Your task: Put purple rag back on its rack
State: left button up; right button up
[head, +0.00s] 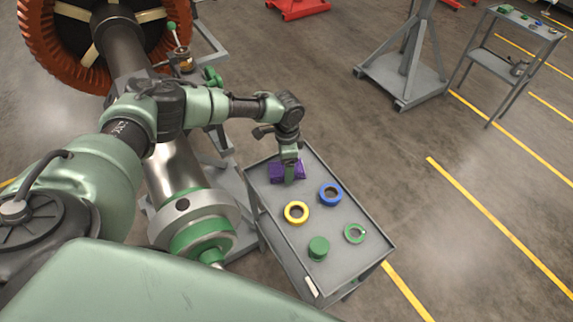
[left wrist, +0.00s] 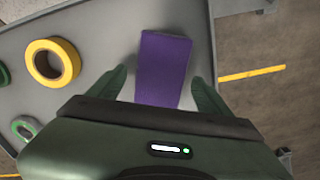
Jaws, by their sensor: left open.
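The purple rag (head: 276,172) lies on the far end of the grey cart's top (head: 350,272). In the left wrist view the rag (left wrist: 163,68) looks like a folded purple block between the two fingers. My left gripper (head: 289,180) points down over the rag. In the left wrist view my left gripper (left wrist: 166,88) is open, with a finger on each side of the rag and a gap to each. I cannot tell how high the fingertips are above the cart. I cannot make out the rag's rack. My right gripper is not in view.
On the cart are a yellow tape roll (head: 296,212), a blue ring (head: 330,194), a green ring (head: 355,233) and a green cylinder (head: 319,247). A large rotor shaft (head: 180,165) stands left of the cart. Another small cart (head: 510,60) is far right.

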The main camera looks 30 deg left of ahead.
pick_arm(q)
notch_tip(320, 180, up, 12)
jog(key=b, duration=0.1)
jog(key=shift+f, duration=0.2)
dwell(0.4)
